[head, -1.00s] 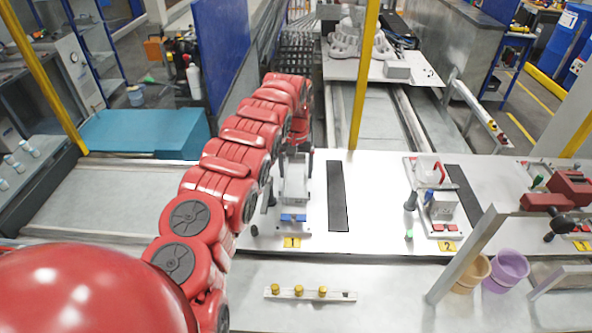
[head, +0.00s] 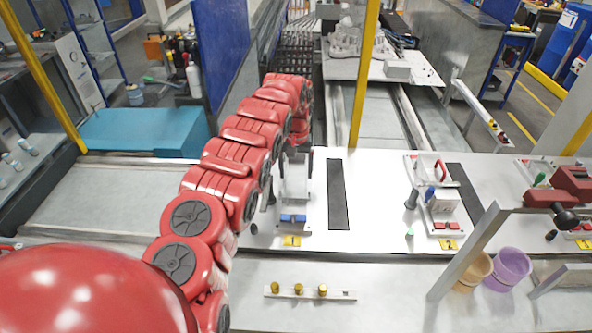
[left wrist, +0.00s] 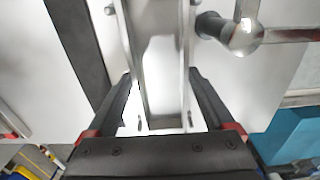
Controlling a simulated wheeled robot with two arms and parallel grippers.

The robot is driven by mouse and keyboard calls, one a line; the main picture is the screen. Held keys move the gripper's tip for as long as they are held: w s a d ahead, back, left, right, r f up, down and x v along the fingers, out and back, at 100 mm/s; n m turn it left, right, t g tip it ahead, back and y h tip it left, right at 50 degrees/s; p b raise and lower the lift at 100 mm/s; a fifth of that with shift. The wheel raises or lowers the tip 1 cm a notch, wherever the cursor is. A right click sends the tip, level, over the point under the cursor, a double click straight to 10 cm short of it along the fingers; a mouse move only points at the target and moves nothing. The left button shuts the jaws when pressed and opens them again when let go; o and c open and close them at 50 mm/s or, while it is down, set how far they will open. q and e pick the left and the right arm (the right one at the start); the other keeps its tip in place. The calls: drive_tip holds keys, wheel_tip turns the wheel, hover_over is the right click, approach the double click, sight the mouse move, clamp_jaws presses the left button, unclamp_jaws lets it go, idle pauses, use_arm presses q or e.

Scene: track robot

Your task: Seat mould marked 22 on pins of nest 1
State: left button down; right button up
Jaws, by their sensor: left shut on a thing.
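My left gripper (left wrist: 165,115) is shut on a grey metal piece, taken to be the mould (left wrist: 160,75), with a black finger on each side of it in the left wrist view. In the head view my red left arm reaches down over nest 1, and the mould (head: 294,182) stands roughly upright there. Nest 1 (head: 293,217) shows blue blocks at its front, above a yellow tag marked 1 (head: 292,241). The pins, the mould's lower edge and any number 22 are not readable or are hidden, so seating cannot be judged. My right gripper is not in view.
A dark strip (head: 337,195) lies right of nest 1. Nest 2 (head: 444,226) holds a grey block, with a red fixture (head: 570,187) farther right. A bar with brass knobs (head: 310,293) lies in front. A rounded clamp part (left wrist: 245,35) is close beside the held piece.

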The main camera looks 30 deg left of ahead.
use_arm(q)
drive_tip(key=shift+f+b, duration=0.35)
drive_tip(key=shift+f, duration=0.3)
drive_tip(key=shift+c, duration=0.5)
unclamp_jaws()
drive_tip(key=shift+o, duration=0.5)
drive_tip(key=shift+r, duration=0.1)
